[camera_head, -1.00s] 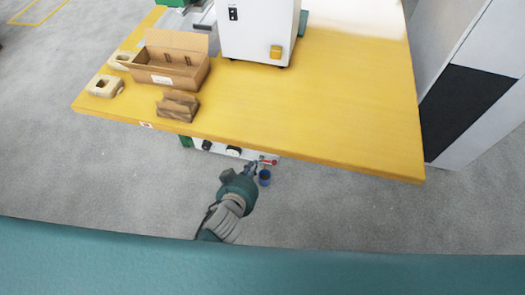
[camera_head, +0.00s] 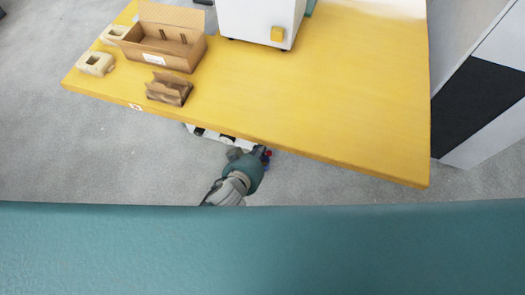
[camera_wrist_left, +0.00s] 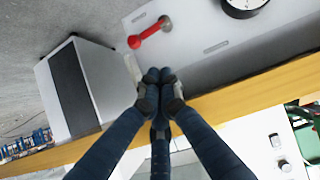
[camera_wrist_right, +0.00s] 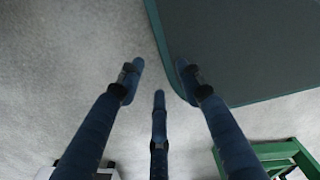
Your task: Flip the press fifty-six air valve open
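The air valve's red handle (camera_wrist_left: 150,32) sits on a white panel (camera_wrist_left: 205,22) in the left wrist view, slanting from lower left to upper right.
A yellow bench top (camera_head: 330,110) overhangs the panel. It carries a cardboard box (camera_head: 160,50), a small brown holder (camera_head: 169,90), beige parts (camera_head: 96,63) and a white machine (camera_head: 255,18). A round dark-rimmed fitting (camera_wrist_left: 245,6) is right of the handle. A grey-and-black cabinet (camera_head: 485,95) stands at right.

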